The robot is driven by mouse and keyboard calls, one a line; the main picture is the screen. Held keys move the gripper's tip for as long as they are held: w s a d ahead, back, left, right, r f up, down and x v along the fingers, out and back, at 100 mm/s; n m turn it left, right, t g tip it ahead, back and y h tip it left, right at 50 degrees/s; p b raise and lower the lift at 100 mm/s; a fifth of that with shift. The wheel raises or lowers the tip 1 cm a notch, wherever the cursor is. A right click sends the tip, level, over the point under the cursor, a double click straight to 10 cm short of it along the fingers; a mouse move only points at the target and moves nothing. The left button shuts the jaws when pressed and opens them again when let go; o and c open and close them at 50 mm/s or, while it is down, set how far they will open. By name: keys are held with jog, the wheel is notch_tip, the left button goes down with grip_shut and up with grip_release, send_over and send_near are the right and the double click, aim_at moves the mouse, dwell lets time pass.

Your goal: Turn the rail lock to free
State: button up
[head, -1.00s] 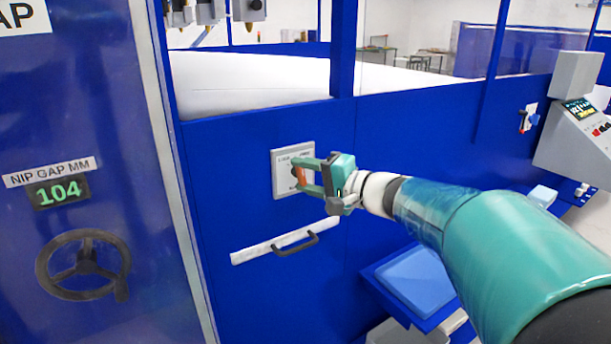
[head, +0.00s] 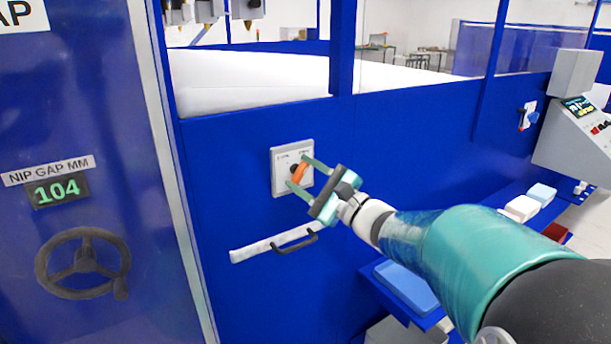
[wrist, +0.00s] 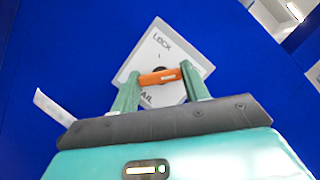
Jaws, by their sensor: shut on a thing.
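The rail lock is a pale square plate (head: 280,188) on the blue machine panel, with a dark round hub and an orange lever (head: 299,173). The lever leans with its upper end to the right in the head view. The wrist view shows the plate (wrist: 152,50) tilted, with "LOCK" near its top corner and partly covered lettering ending "AIL" below. My gripper (head: 298,174) is rolled, with its two green fingers on the two ends of the lever. In the wrist view the orange lever (wrist: 160,76) spans between the fingertips. The other lettering is too small to read.
A white strip (head: 250,252) with a black handle (head: 297,243) lies just below the plate. A handwheel (head: 82,265) and a "104" nip gap display (head: 57,191) are at left. Blue shelves with trays (head: 407,286) stand at lower right, under my arm.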

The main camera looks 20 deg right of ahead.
jog(key=shift+m+t, duration=0.4)
jog(key=shift+m, duration=0.3)
jog(key=o, duration=1)
jog(key=v, duration=1.4)
jog(key=shift+a+r, duration=0.1)
jog(key=shift+a, duration=0.1)
